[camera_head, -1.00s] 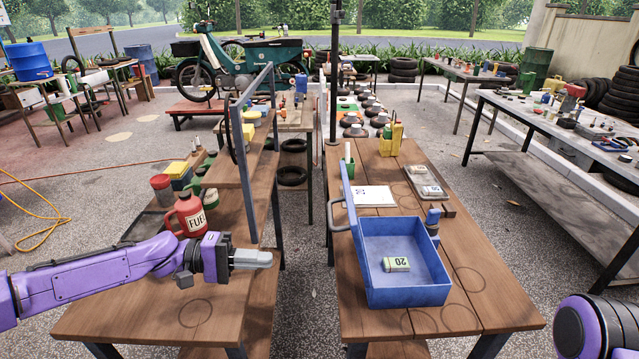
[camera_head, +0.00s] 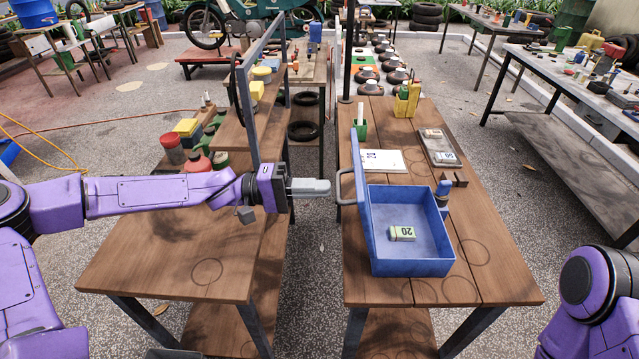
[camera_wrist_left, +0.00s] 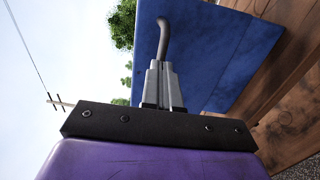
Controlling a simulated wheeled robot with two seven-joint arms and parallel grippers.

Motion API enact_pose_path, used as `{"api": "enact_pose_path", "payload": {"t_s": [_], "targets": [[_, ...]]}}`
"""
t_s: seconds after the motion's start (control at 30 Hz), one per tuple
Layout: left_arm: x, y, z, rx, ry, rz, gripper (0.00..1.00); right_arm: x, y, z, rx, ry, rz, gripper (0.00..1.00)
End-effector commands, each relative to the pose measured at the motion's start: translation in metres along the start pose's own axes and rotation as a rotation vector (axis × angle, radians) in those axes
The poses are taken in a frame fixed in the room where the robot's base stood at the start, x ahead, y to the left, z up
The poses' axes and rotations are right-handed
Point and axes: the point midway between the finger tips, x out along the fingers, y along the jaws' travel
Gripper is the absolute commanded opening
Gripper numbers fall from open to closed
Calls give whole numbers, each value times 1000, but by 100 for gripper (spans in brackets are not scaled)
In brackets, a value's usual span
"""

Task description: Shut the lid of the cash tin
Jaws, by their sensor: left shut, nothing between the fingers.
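The blue cash tin (camera_head: 412,268) sits on the right wooden table with its lid (camera_head: 362,200) standing open, near upright, along the left side. A grey handle (camera_head: 341,188) sticks out from the lid's outer face. A block marked 20 (camera_head: 402,233) lies inside the tin. My left gripper (camera_head: 329,187) is shut and empty, just left of the handle, over the gap between the tables. In the left wrist view its fingertips (camera_wrist_left: 161,64) point at the lid (camera_wrist_left: 205,55), with the dark handle (camera_wrist_left: 163,35) just beyond them; contact cannot be told. My right gripper is out of view.
The left table (camera_head: 160,266) has a shelf frame (camera_head: 270,100) behind my left arm. On the right table, a white booklet (camera_head: 382,161), a green cup (camera_head: 360,130), a yellow holder (camera_head: 406,100) and a tray (camera_head: 440,150) stand behind the tin. A blue-topped item (camera_head: 443,190) stands at its right.

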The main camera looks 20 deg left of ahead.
Motion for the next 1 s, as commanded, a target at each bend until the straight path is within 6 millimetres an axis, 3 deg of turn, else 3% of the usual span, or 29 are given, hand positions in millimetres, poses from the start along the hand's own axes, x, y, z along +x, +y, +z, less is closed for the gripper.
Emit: {"api": "enact_pose_path", "payload": {"t_s": [0.67, 1.0], "targets": [[13, 6, 0, 0, 0, -35, 0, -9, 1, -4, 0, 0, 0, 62], [46, 28, 0, 4, -4, -256, 0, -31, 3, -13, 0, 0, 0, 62]]}}
